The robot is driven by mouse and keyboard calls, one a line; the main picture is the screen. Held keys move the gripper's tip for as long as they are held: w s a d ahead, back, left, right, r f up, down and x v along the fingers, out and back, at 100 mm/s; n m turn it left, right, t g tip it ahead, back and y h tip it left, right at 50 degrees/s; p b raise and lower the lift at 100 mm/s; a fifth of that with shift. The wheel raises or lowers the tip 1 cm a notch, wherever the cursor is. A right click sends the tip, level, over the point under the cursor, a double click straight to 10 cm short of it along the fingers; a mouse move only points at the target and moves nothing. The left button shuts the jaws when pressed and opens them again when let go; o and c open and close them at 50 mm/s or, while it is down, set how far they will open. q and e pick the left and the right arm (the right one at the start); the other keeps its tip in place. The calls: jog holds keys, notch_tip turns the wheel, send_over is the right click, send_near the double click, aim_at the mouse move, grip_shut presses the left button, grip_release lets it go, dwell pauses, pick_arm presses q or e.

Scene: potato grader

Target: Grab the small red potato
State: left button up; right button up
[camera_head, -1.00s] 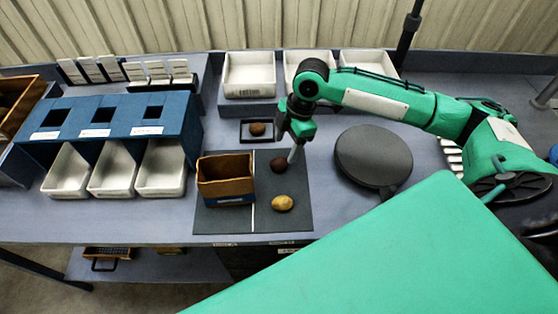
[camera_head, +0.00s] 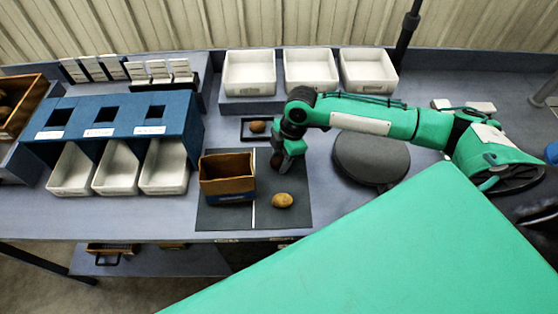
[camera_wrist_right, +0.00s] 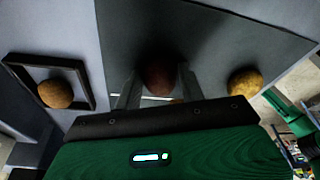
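The small red potato (camera_wrist_right: 158,76) is dark red and lies on the dark mat (camera_head: 283,220). In the head view only a sliver of the potato (camera_head: 276,160) shows beside my right gripper (camera_head: 283,167). In the right wrist view the potato sits between the two fingers of the gripper (camera_wrist_right: 158,80). The fingers stand apart on either side of it, with what looks like a narrow gap. The image there is dark, so contact is hard to judge. My left gripper is not in view.
A yellow-brown potato (camera_head: 282,200) lies nearer on the mat. A brown box (camera_head: 228,184) stands left of it. Another potato lies in a small black tray (camera_head: 246,139) behind. A round dark plate (camera_head: 371,157) is at right, partly under my arm.

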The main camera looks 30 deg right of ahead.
jog(key=c, duration=0.5)
